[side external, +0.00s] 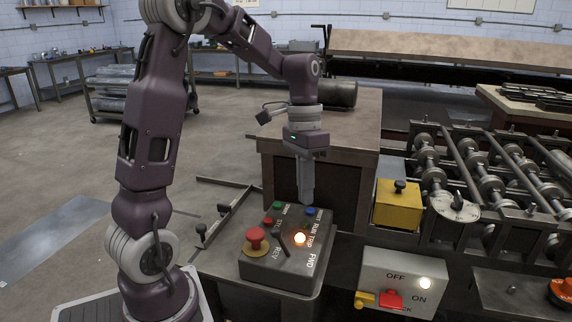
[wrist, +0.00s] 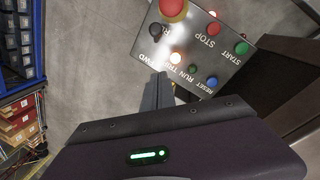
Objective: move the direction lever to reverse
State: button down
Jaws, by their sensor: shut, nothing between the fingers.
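The direction lever (side external: 279,240) is a thin dark stick on the sloped grey control box (side external: 282,279). It stands between the REV and FWD labels. In the wrist view its dark knob (wrist: 157,30) covers part of the REV label, with FWD clear beside it. I cannot tell its exact setting. My gripper (side external: 306,200) points down above the box's far edge, near the blue button, with its fingers together and empty. In the wrist view the fingertips (wrist: 160,76) are beside the lit lamp and apart from the lever.
The box also carries a red mushroom button (side external: 255,236), the lit lamp (side external: 299,239), a green button (side external: 278,206) and a blue button (side external: 310,211). A yellow box (side external: 398,206), an OFF/ON box (side external: 375,275) and a roller machine (side external: 500,170) stand to the right.

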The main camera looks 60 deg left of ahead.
jog(key=s+a+r, duration=0.2)
jog(key=a+r, duration=0.2)
jog(key=r, duration=0.3)
jog(key=shift+s+a+r, duration=0.35)
jog(key=shift+r, duration=0.05)
jog(key=s+d+f+t+y, duration=0.1)
jog(key=s+d+t, duration=0.5)
jog(key=s+d, duration=0.8)
jog(key=shift+d+f+n+y, duration=0.3)
jog(key=shift+d+f+y, duration=0.1)
jog(key=shift+y, duration=0.2)
jog(key=shift+w+a+r, duration=0.1)
